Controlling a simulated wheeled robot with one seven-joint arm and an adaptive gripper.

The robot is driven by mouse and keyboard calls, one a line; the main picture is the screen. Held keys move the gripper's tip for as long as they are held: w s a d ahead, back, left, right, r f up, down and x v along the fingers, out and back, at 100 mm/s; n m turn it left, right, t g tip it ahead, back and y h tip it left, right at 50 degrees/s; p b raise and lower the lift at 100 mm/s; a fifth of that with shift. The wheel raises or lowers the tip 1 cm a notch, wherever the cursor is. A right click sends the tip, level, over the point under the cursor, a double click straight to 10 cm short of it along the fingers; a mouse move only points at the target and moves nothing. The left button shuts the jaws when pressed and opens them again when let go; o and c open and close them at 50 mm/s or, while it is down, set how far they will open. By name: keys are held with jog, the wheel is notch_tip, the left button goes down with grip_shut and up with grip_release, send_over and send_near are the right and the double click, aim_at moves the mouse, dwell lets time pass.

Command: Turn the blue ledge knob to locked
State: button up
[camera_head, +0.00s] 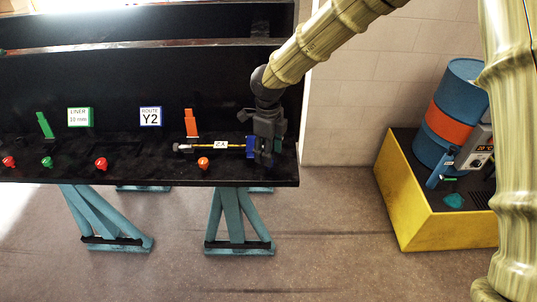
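My gripper (265,150) is at the right end of the black ledge (225,177), pointing down. Blue shows beside and between its dark fingers (250,146); this may be the blue ledge knob, but the gripper covers most of it. I cannot tell whether the fingers touch or close on it, or which way the knob is turned. A hose (232,146) with a white label reading like "Y2" or "YZ" lies along the ledge, its right end reaching the gripper.
An orange knob (203,162), red knobs (101,163) and a green knob (47,162) line the ledge's front. Orange (191,122) and green (45,125) upright pieces stand behind. A yellow bin platform (420,205) holds a blue drum (455,110).

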jog(key=shift+s+f, duration=0.15)
jog(key=shift+f, duration=0.75)
jog(key=shift+f+p, duration=0.35)
jog(key=shift+f, duration=0.3)
jog(key=shift+c, duration=0.2)
jog(key=c, duration=1)
